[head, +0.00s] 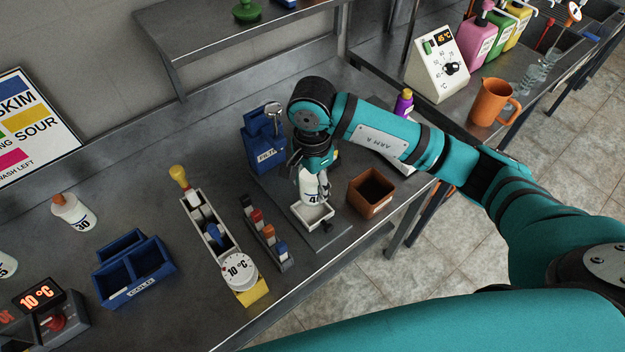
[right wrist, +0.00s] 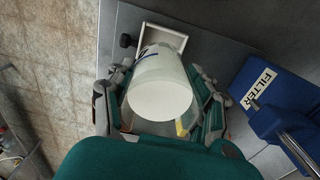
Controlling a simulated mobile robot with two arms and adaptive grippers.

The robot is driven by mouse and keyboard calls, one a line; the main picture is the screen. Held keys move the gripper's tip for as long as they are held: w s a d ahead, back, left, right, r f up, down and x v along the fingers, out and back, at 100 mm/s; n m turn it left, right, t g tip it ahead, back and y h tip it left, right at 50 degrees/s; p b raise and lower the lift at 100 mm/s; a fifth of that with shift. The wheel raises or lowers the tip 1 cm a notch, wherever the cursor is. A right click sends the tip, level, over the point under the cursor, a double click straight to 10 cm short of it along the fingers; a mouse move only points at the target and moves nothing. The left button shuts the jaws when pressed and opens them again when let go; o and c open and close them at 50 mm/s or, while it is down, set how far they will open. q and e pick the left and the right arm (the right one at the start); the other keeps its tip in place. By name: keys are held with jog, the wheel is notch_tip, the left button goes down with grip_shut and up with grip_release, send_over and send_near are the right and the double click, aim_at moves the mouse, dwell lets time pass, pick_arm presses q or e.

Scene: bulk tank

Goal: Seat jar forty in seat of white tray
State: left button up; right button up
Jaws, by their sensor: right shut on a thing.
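Jar forty (head: 311,190) is a white jar with a dark number, of which only part shows. My right gripper (head: 314,182) is shut around it from above. The jar is roughly upright over the small white tray (head: 325,222). In the right wrist view the pale round jar end (right wrist: 160,102) fills the space between the fingers (right wrist: 160,112). The white tray (right wrist: 178,38) shows beyond it there. The jar hides the seat, and I cannot tell whether its bottom touches the tray. My left gripper is not in view.
A brown square box (head: 371,193) stands just right of the tray. A blue filter holder (head: 262,152) stands behind left. A rack of coloured levers (head: 265,235) is at left, beside a dial device (head: 238,268). Jar thirty (head: 75,213) and blue bins (head: 135,270) are farther left.

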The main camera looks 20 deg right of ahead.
aim_at(312, 199)
jog(key=shift+f+p, duration=0.3)
jog(key=shift+f, duration=1.2)
notch_tip(312, 199, down, 3)
jog(key=shift+r+p, duration=0.2)
jog(key=shift+p, duration=0.3)
jog(key=shift+f, duration=0.45)
jog(key=shift+f, duration=0.1)
jog(key=o, duration=1.4)
jog(key=shift+o, duration=0.2)
